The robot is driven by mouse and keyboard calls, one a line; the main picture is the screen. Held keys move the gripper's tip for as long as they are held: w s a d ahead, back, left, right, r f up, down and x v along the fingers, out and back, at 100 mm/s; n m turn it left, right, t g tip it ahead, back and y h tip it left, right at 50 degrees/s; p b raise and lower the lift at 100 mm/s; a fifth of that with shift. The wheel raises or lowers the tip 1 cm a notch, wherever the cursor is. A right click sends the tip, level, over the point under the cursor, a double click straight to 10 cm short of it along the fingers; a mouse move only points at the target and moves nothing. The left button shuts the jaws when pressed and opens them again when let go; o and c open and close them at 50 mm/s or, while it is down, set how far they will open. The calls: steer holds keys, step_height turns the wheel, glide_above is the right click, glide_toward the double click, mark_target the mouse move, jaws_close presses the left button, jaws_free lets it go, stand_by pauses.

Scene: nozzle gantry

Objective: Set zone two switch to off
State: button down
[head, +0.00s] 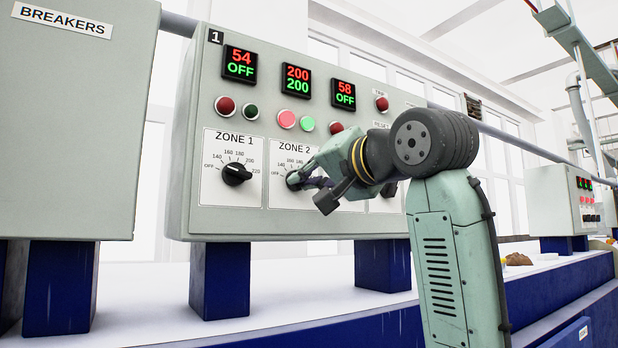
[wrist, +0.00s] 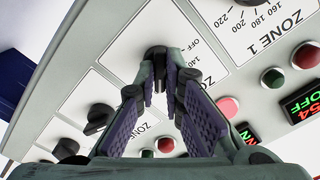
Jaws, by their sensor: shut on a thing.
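The zone two switch is a black rotary knob (head: 292,180) on the ZONE 2 plate of the grey control panel (head: 330,222). My gripper (head: 300,183) reaches it from the right and covers part of it and its dial. In the wrist view my gripper (wrist: 161,72) has its fingertips closed on the knob (wrist: 158,58), near the OFF and 140 marks. Where the knob points is hard to tell behind the fingers. The display above ZONE 2 (head: 296,80) reads 200 in red and 200 in green. The pink and green lamps below it look lit.
The ZONE 1 knob (head: 237,175) sits left of my gripper, under a display reading 54 and OFF. Another black knob (wrist: 98,118) lies on the other side, partly behind my arm in the head view. The breakers box (head: 70,120) stands at the left.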

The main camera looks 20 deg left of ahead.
steer(key=n, duration=2.3)
steer(key=shift+w+d+n, duration=0.1)
steer(key=shift+n, duration=0.3)
stand_by(0.4)
steer(key=c, duration=1.7)
jaws_free()
steer(key=v, duration=1.2)
